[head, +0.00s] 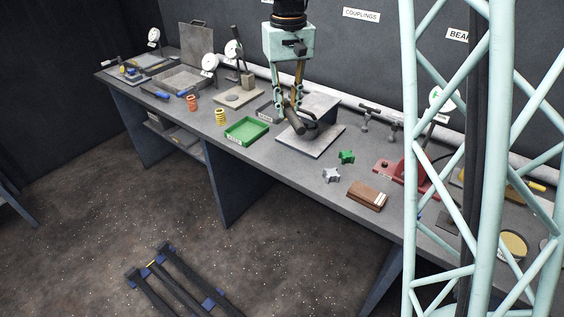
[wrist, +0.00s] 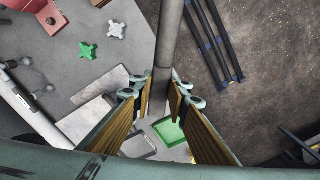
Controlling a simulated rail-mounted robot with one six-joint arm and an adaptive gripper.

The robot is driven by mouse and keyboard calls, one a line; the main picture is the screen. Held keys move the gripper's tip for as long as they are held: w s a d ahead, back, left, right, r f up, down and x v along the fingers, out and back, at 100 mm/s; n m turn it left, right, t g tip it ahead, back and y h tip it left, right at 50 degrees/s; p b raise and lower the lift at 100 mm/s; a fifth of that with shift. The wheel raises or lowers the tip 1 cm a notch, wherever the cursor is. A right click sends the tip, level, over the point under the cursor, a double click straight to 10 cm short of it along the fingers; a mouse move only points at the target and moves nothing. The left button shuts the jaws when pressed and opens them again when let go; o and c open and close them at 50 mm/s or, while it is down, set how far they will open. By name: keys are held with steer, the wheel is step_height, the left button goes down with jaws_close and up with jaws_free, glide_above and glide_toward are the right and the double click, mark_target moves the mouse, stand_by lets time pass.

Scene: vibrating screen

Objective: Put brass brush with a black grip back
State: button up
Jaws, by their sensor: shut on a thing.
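My gripper (head: 289,113) is above the pale square plate (head: 303,147) in the middle of the bench. It is shut on a dark, round rod, which looks like the grip of the brass brush (head: 295,127). The rod sticks out toward the bench's front side, tilted in the head view. In the wrist view, the rod (wrist: 168,45) runs from between the fingertips (wrist: 160,88) to the top edge. I cannot make out brass bristles in either view. Whether the rod touches the plate is unclear.
A green tray (head: 246,130) lies left of the plate. Green (head: 347,157) and grey (head: 331,175) star knobs and a brown block (head: 367,195) lie to the right. A red fixture (head: 400,176) stands farther right. Bare bench lies before the plate.

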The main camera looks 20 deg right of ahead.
steer(key=shift+f, duration=0.1)
steer(key=shift+s+d+f, duration=0.2)
steer(key=shift+d+f, duration=0.1)
steer(key=shift+f, duration=0.3)
steer(key=s+d+f+n+p, duration=0.1)
steer(key=s+d+f+n, duration=0.1)
steer(key=f, duration=0.3)
steer(key=s+d+f+n+p, duration=0.1)
steer(key=s+d+f+n, duration=0.1)
steer(key=f, duration=0.4)
steer(key=s+d+f+n+p, duration=0.2)
steer(key=s+f+n, duration=0.1)
steer(key=s+f, duration=0.3)
steer(key=shift+d+n, duration=0.35)
steer(key=shift+n, duration=0.05)
steer(key=w+a, duration=0.2)
steer(key=w, duration=0.2)
steer(key=w+a+f, duration=0.1)
steer(key=w+a, duration=0.1)
steer(key=w, duration=0.3)
steer(key=w+a, duration=0.2)
steer(key=w, duration=0.3)
steer(key=shift+f, duration=0.2)
